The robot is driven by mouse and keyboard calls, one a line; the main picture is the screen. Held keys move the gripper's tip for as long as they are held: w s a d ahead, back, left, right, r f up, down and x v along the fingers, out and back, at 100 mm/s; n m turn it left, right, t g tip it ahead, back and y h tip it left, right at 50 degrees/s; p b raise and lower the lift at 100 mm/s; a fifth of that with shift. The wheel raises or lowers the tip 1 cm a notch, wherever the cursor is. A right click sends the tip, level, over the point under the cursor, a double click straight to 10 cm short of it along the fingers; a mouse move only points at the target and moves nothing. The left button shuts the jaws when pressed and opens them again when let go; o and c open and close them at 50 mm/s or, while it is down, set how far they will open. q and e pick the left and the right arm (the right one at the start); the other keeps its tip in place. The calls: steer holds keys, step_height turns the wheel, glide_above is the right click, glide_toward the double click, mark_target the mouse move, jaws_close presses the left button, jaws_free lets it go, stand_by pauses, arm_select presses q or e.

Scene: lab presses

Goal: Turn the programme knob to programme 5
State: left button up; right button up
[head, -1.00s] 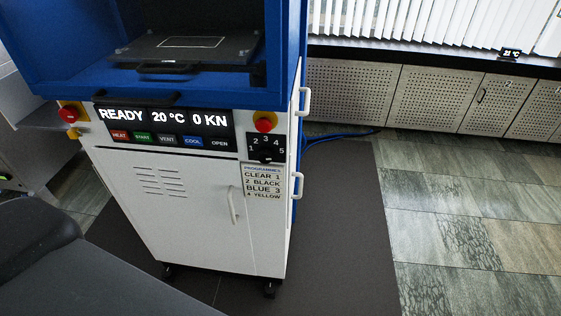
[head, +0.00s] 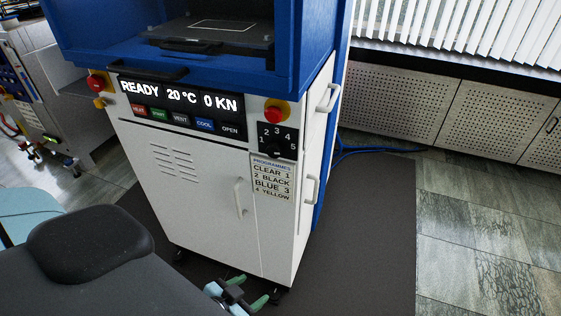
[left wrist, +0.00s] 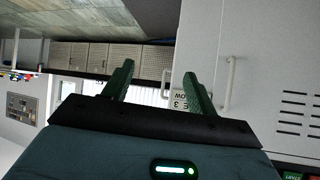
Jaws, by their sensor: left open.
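The programme knob (head: 277,147) is a small dark knob on a black plate with white numbers 1 to 5, at the right of the press (head: 215,200) front panel. Its pointer direction is too dark and small to tell. Below it a label (head: 271,178) lists programmes: clear 1, 2 black, blue 3, 4 yellow. My left gripper (head: 247,291) is low in front of the cabinet's bottom edge, well below the knob, open and empty. Its two green fingers show apart in the left wrist view (left wrist: 160,75), with part of the label behind them. My right gripper is not in view.
A red stop button (head: 276,111) on yellow sits just above the knob plate. The display (head: 178,97) reads READY, 20 °C, 0 KN. A door handle (head: 239,197) and side handles (head: 329,98) stick out. Dark mat (head: 370,230) lies clear at right.

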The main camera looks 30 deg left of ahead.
arm_select(q)
steer(key=w+a+r+n+t+y+b, duration=0.1)
steer(key=w+a+r+t+b, duration=0.1)
steer(key=w+r, duration=0.3)
steer(key=w+a+r+n+t+y+b, duration=0.1)
steer(key=w+a+r+b, duration=0.2)
steer(key=w, duration=0.4)
steer(key=n+t+y+b, duration=0.2)
steer(key=t+y+b, duration=0.1)
steer(key=t, duration=0.1)
glide_toward(273, 153)
steer(key=w, duration=0.1)
steer(key=shift+x, duration=4.1)
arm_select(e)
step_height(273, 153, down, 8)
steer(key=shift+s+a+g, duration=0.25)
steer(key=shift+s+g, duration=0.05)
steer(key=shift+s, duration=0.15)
arm_select(q)
steer(key=shift+a, duration=0.15)
steer(key=shift+c, duration=0.5)
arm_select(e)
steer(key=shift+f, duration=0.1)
